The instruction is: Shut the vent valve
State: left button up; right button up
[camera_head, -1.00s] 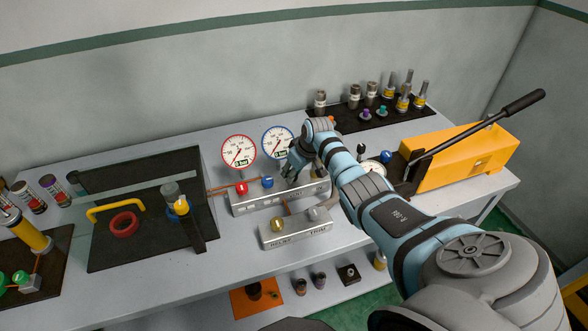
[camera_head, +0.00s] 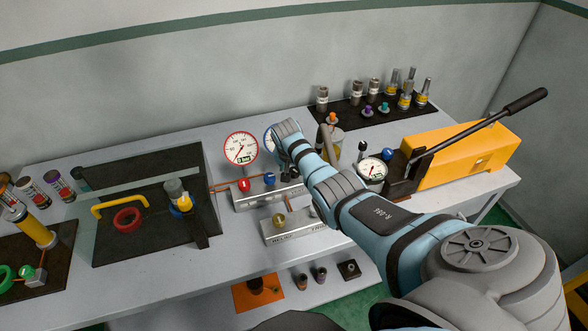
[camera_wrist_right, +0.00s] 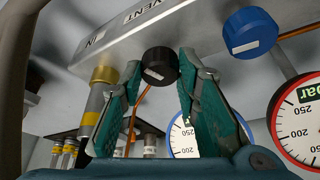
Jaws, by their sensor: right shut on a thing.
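The vent valve is a black round knob (camera_wrist_right: 160,66) on the grey manifold (camera_wrist_right: 112,40), near the lettering VENT, in the right wrist view. My right gripper (camera_wrist_right: 160,62) has its two green fingers on either side of this knob, shut on it near the fingertips. My left gripper is not in view.
A red knob (camera_head: 243,185) and a blue knob (camera_head: 269,179) sit beside it on the manifold. A red-rimmed gauge (camera_head: 240,148) stands behind. A relief block (camera_head: 292,238) lies in front. A yellow pump (camera_head: 460,160) with a long lever stands right.

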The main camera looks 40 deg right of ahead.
jog(key=m+b, duration=0.2)
jog(key=m, duration=0.1)
jog(key=shift+w+f+g+h, duration=0.15)
jog(key=shift+f+g+h, duration=0.05)
jog(key=shift+g+h, duration=0.2)
jog(key=shift+r+m+g+b, duration=0.15)
jog(key=shift+m+g+b, duration=0.15)
jog(key=shift+m+b, duration=0.45)
jog(key=o, duration=1.2)
jog(key=shift+c, duration=0.2)
jog(key=v, duration=1.2)
